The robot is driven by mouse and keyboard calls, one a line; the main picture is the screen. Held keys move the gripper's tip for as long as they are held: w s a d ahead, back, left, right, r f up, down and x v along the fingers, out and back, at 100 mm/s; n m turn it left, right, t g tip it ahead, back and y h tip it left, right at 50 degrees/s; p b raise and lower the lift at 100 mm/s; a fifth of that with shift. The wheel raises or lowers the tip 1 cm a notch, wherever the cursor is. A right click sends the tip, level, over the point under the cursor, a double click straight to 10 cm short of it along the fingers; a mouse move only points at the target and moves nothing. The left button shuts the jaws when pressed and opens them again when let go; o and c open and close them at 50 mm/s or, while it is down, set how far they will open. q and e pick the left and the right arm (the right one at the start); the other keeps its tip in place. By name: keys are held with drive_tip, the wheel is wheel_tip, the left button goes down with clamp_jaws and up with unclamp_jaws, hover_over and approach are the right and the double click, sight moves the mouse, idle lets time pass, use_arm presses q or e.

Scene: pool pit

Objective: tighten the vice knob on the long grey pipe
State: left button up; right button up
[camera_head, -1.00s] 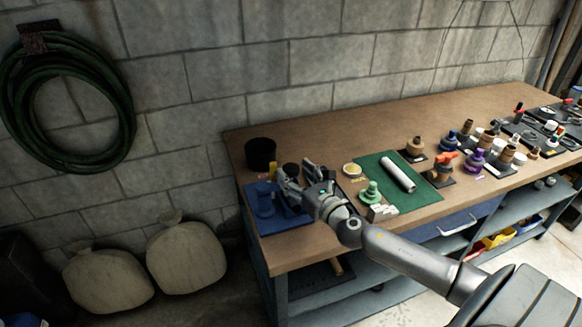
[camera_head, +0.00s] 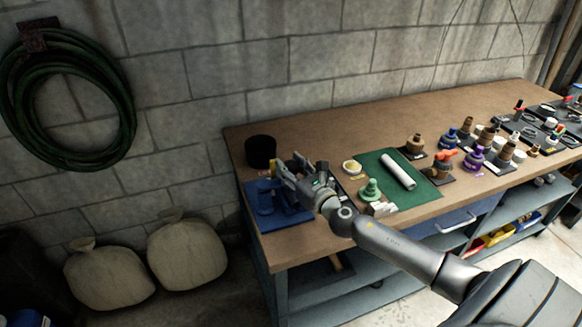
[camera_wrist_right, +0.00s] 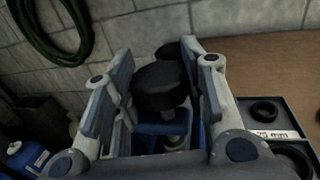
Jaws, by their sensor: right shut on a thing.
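The blue vice (camera_head: 266,203) stands on the front left corner of the workbench. My right gripper (camera_head: 287,165) is at the vice's right side, partly in front of it. In the right wrist view a black round knob (camera_wrist_right: 160,86) sits between the two fingers of my right gripper (camera_wrist_right: 157,85), which is shut on it. Blue vice parts (camera_wrist_right: 160,128) show below the knob. A long pale grey pipe (camera_head: 398,172) lies on a green mat (camera_head: 418,199). I cannot tell whether a pipe sits in the vice. My left gripper is out of view.
A black pot (camera_head: 261,151) stands behind the vice, near the wall. A green fitting (camera_head: 370,190) and small white blocks (camera_head: 380,210) are right of my gripper. Several fittings stand farther right. A dark tray with rings (camera_wrist_right: 264,112) is beside the gripper.

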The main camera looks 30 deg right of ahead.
drive_tip(key=shift+a+r+m+h+p, duration=0.1)
drive_tip(key=shift+r+m+h+p, duration=0.15)
drive_tip(key=shift+m+h+p, duration=1)
drive_tip(key=m+h+p, duration=0.1)
drive_tip(key=h, duration=0.1)
drive_tip(key=m+g+h+p, duration=0.1)
drive_tip(key=h, duration=0.1)
drive_tip(key=shift+f+g+h, duration=0.1)
drive_tip(key=shift+g+h, duration=0.15)
drive_tip(key=shift+g, duration=0.05)
drive_tip(key=shift+f+m+g+h, duration=0.1)
drive_tip(key=shift+m+g+h, duration=0.5)
drive_tip(key=shift+m+h, duration=0.45)
drive_tip(key=shift+m+g+h, duration=0.7)
drive_tip(key=shift+g+h, duration=0.1)
drive_tip(key=shift+h, duration=0.35)
drive_tip(key=shift+m+g+h+b, duration=0.4)
drive_tip(key=shift+m+g+h, duration=1.15)
drive_tip(key=shift+g, duration=0.25)
drive_tip(key=shift+w+r, duration=0.1)
drive_tip(key=shift+r, duration=0.1)
drive_tip(key=o, duration=1)
drive_tip(key=shift+f, duration=0.15)
